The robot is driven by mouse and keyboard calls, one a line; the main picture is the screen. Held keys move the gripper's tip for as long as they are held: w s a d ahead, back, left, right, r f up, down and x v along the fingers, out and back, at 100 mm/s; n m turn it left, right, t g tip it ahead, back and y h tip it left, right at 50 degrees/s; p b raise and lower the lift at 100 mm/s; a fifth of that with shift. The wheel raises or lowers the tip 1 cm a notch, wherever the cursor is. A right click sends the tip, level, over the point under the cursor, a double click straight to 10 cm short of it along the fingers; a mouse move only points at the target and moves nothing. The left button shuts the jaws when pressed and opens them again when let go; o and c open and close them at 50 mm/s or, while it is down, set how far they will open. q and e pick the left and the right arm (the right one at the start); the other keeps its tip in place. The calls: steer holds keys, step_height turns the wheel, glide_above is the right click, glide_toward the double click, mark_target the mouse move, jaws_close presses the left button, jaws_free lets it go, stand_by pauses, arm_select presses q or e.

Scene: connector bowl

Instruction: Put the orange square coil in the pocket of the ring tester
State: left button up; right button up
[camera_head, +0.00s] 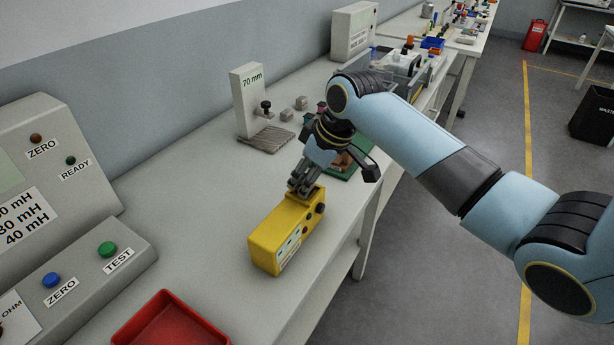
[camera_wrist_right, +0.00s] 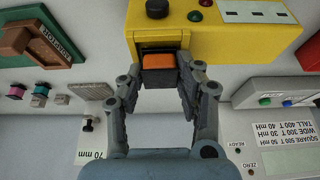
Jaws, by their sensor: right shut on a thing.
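The yellow ring tester (camera_head: 285,238) stands on the bench in front of my right gripper (camera_head: 303,187). The tester also shows at the top of the right wrist view (camera_wrist_right: 225,45). My right gripper is at the tester's near end in that view (camera_wrist_right: 159,88), its fingers shut on the orange square coil (camera_wrist_right: 160,62). The coil shows as an orange face between the fingertips, against a dark recess in the tester. I cannot tell how deep it sits in the pocket. The coil is hidden in the head view. My left gripper is not in view.
A red tray (camera_head: 172,324) lies at the front of the bench. A grey tester with buttons (camera_head: 85,262) stands at left. A 70 mm stand (camera_head: 247,100) is behind the gripper. A green board (camera_head: 347,172) lies beyond it. Small spools (camera_wrist_right: 40,89) show in the right wrist view.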

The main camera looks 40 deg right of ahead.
steer(key=o, duration=1.1)
steer(key=shift+f, duration=0.15)
steer(key=shift+o, duration=0.2)
steer(key=v, duration=1.2)
